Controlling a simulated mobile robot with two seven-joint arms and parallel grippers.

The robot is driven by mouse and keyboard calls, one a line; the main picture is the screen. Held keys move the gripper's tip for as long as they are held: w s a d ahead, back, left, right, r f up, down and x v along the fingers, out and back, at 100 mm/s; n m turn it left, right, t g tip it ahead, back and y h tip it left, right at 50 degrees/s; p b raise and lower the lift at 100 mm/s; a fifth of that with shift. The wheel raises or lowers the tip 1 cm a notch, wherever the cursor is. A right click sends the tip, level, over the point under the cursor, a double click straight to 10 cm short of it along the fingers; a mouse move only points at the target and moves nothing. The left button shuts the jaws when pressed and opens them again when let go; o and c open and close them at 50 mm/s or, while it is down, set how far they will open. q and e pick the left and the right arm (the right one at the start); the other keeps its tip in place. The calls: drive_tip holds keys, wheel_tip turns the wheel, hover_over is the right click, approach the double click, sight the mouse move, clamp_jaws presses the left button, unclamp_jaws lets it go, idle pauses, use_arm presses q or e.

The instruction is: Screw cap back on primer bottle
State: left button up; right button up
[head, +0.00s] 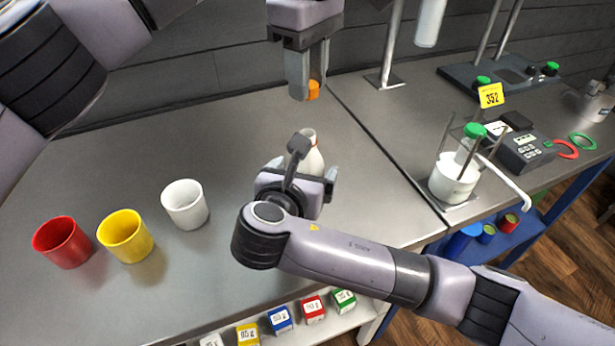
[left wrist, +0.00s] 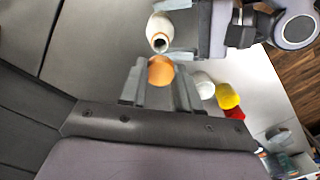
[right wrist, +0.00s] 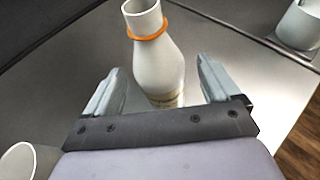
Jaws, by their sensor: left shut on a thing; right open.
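The white primer bottle (head: 312,158) stands upright on the grey bench, partly hidden behind my right gripper. In the right wrist view the bottle (right wrist: 157,65) shows an open mouth and an orange ring at its neck. The orange cap (head: 313,90) is held between the fingers of my left gripper (head: 307,88), above and behind the bottle. In the left wrist view the cap (left wrist: 160,70) sits between the fingertips, apart from the bottle's open mouth (left wrist: 159,43).
Red (head: 62,242), yellow (head: 125,236) and white (head: 185,203) cups stand at the left. A white vessel (head: 454,178) with a green-capped bottle stands on the right bench, beside a keypad device (head: 524,150). Small coloured boxes (head: 280,319) lie on a shelf below.

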sight(310, 164)
drive_tip(key=shift+x, duration=2.25)
drive_tip(key=c, duration=1.5)
use_arm(q)
drive_tip(key=shift+f, duration=2.5)
drive_tip(key=shift+f, duration=0.1)
drive_tip(key=shift+f, duration=0.8)
drive_tip(key=shift+f, duration=0.55)
